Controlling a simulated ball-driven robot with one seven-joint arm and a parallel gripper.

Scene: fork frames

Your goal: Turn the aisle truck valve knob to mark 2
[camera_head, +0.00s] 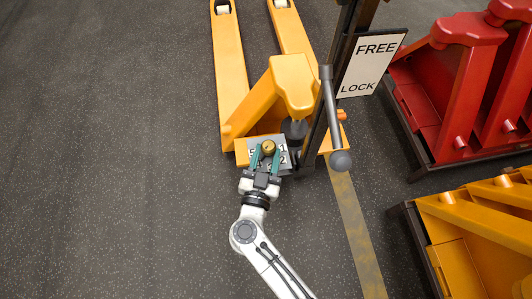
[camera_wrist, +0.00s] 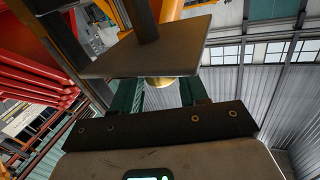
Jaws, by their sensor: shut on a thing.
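The yellow aisle truck (camera_head: 234,75) stands on the dark floor with its forks pointing away. A pale plate (camera_head: 283,157) with dark numerals sits at its near end, and a round brass valve knob (camera_head: 269,146) stands there. My gripper (camera_head: 264,156) reaches it from below, its green fingers on either side of the knob, shut on it. In the wrist view the brass knob (camera_wrist: 160,82) shows partly between the green fingers (camera_wrist: 158,95), under a grey plate (camera_wrist: 150,58) that hides the rest. Which mark the knob points to cannot be told.
A grey lever (camera_head: 330,110) with a round end stands just right of the knob, beside a dark mast. A FREE/LOCK sign (camera_head: 371,62) is behind it. Red (camera_head: 460,85) and yellow (camera_head: 478,220) racks stand at right. The floor at left is clear.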

